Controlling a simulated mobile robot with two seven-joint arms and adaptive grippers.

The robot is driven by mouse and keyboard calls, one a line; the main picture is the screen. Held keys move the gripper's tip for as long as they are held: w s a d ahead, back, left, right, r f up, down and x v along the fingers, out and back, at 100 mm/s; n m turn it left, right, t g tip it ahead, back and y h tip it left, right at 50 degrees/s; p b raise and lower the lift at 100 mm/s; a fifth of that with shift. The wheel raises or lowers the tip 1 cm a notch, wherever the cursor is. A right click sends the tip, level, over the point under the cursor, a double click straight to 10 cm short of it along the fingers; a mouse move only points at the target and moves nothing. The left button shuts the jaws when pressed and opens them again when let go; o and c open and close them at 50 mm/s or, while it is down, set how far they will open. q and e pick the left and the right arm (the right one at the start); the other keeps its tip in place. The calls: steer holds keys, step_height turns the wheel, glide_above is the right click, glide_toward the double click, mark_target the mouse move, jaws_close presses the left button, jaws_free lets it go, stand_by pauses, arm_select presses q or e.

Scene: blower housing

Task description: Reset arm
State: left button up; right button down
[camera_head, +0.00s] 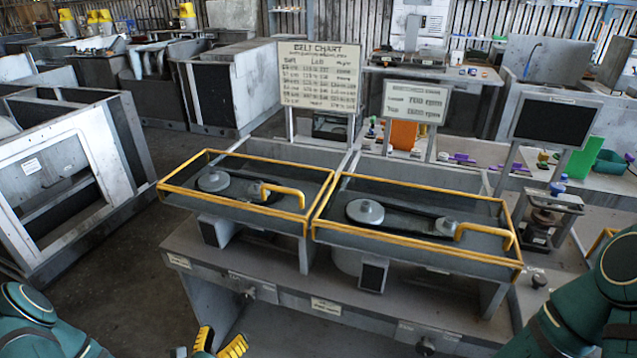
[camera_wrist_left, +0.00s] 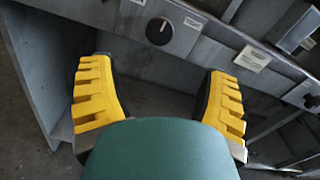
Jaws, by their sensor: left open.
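My left gripper (camera_head: 218,343) shows at the bottom edge of the head view, low in front of the workbench (camera_head: 270,283). Its yellow-padded fingers also show in the left wrist view (camera_wrist_left: 160,100), spread wide apart with nothing between them. The bench front with a round black knob (camera_wrist_left: 160,31) lies beyond the fingers in that view. My left arm (camera_head: 40,325) comes in at the lower left. My right arm (camera_head: 580,305) is at the lower right, and its gripper is out of the picture.
Two yellow-railed belt housings (camera_head: 245,190) (camera_head: 420,225) stand on the bench. A belt chart board (camera_head: 320,76), a smaller sign (camera_head: 415,102) and a dark screen (camera_head: 554,121) rise behind them. A grey metal cabinet (camera_head: 70,185) stands at left. Open floor (camera_head: 150,290) lies between cabinet and bench.

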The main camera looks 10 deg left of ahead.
arm_select(q)
steer(key=s+d+r+m+g+h, duration=0.1)
steer(key=s+d+m+g+h, duration=0.1)
steer(key=d+m+g+h, duration=0.5)
steer(key=s+d+m+g+h, duration=0.2)
steer(key=d+m+h, duration=0.25)
steer(key=d, duration=0.65)
steer(key=s+d+f+m+g+y, duration=0.2)
steer(key=s+d+f+m+g, duration=0.1)
steer(key=s+m+g, duration=0.35)
steer(key=s+d+f+m+g+y, duration=0.1)
steer(key=s+d+f+m+g, duration=0.1)
steer(key=s+m+g, duration=0.4)
steer(key=w+f+m+t+y, duration=0.1)
steer(key=w+m+t+y, duration=0.4)
steer(key=w+m, duration=0.6)
steer(key=shift+m+y, duration=0.4)
steer(key=shift+y, duration=0.25)
steer(key=shift+a, duration=0.1)
